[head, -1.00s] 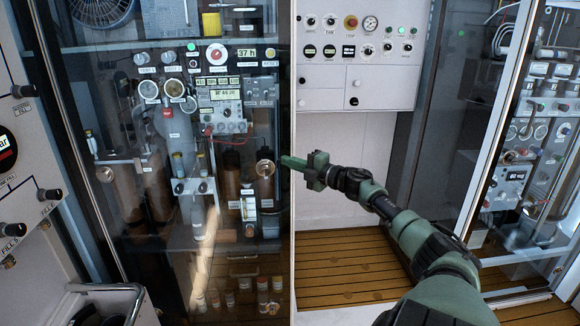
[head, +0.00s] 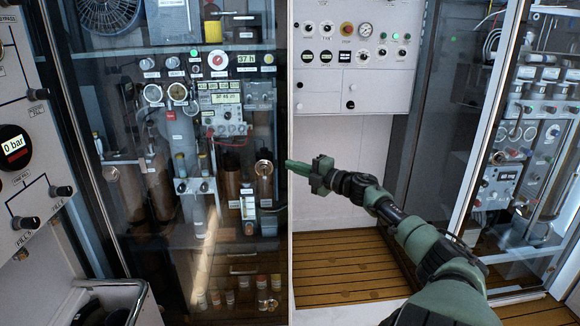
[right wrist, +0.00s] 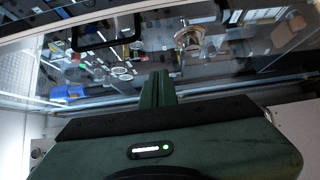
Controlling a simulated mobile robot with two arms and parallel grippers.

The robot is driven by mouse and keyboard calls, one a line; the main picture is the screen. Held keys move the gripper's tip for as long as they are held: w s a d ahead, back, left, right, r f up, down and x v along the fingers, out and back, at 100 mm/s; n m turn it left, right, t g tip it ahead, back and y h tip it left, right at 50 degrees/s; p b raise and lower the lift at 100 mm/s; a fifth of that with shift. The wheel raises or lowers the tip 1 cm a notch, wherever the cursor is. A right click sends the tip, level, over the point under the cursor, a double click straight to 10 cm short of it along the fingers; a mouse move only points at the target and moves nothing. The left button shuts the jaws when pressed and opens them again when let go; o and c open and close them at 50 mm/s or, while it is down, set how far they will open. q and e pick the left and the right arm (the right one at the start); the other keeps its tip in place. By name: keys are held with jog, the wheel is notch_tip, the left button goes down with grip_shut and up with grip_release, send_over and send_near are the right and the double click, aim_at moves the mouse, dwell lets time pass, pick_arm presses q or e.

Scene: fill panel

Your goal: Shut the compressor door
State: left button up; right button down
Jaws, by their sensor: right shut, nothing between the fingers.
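The compressor door (head: 130,245) is a large clear glass pane on the left of the head view, with the compressor's gauges and cylinders showing through it. Its right edge stands beside the white panel. Whether it is fully shut I cannot tell. My right gripper (head: 298,165) is shut and empty, its green fingertips pointing left at the door's right edge. Contact cannot be made out. In the right wrist view the shut fingers (right wrist: 158,88) reach toward a reflective glass pane (right wrist: 110,60) with a metal edge strip. My left gripper is out of view.
A fill panel (head: 45,130) with a gauge and black knobs stands close at the left. A white control panel (head: 345,85) is behind my right arm. Another glass pane (head: 500,200) stands at the right. The wooden floor (head: 350,265) is clear in the middle.

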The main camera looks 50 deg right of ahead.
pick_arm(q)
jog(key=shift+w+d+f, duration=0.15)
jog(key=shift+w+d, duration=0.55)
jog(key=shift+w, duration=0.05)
pick_arm(e)
jog(key=s+d, duration=0.4)
jog(key=s, duration=0.2)
jog(key=shift+s+d+f, duration=0.2)
jog(key=shift+s+f, duration=0.15)
jog(key=shift+f, duration=0.05)
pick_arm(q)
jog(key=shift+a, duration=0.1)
